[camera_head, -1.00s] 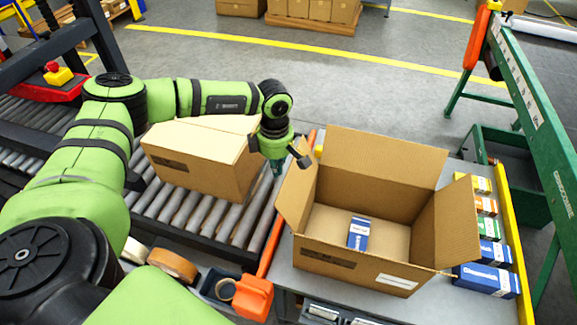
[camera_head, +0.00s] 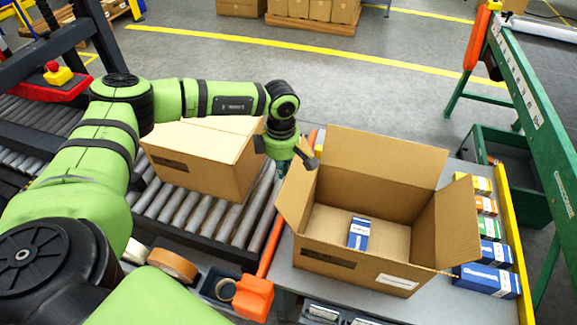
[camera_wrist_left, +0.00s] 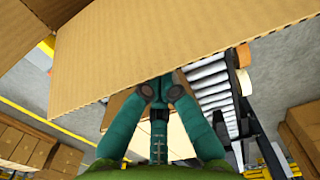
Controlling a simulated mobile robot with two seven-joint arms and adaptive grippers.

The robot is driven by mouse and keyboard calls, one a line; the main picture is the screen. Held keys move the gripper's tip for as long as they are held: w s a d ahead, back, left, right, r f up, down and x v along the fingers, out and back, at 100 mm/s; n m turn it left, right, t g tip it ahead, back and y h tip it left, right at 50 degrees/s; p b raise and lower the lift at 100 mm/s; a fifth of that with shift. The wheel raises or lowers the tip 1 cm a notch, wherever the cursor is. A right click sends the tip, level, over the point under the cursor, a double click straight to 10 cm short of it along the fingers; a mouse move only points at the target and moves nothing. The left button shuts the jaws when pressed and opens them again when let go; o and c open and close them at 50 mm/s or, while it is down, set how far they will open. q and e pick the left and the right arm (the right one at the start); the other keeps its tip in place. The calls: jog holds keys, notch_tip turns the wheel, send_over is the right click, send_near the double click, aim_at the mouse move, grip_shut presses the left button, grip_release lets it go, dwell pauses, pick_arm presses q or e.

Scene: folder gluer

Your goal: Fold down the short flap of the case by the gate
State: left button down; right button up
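The open case (camera_head: 345,275) stands on the grey table with a small blue box (camera_head: 358,233) inside. Its short flap on the gate side (camera_head: 296,190) stands up, leaning outward to the left. The other short flap (camera_head: 457,225) and the far long flap (camera_head: 385,172) also stand open. My left gripper (camera_head: 282,170) points down just outside the left short flap, near its upper edge. In the left wrist view the flap (camera_wrist_left: 180,50) fills the upper middle, and the fingertips (camera_wrist_left: 160,88) are close together at its edge; contact is unclear. My right gripper is not in view.
A closed carton (camera_head: 195,165) sits on the roller conveyor (camera_head: 215,215) to the left. An orange bar (camera_head: 270,245) runs between conveyor and table. Several small boxes (camera_head: 487,278) line the table's right side. Tape rolls (camera_head: 172,265) lie at the front left.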

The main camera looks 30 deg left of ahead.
pick_arm(q)
jog(key=d, duration=0.3)
jog(key=d+b, duration=0.1)
jog(key=d, duration=0.1)
jog(key=shift+w+d+f, duration=0.1)
jog(key=shift+w+f, duration=0.05)
jog(key=shift+w, duration=0.25)
jog(key=shift+w+d, duration=0.35)
jog(key=shift+d, duration=0.05)
jog(key=shift+s, duration=0.1)
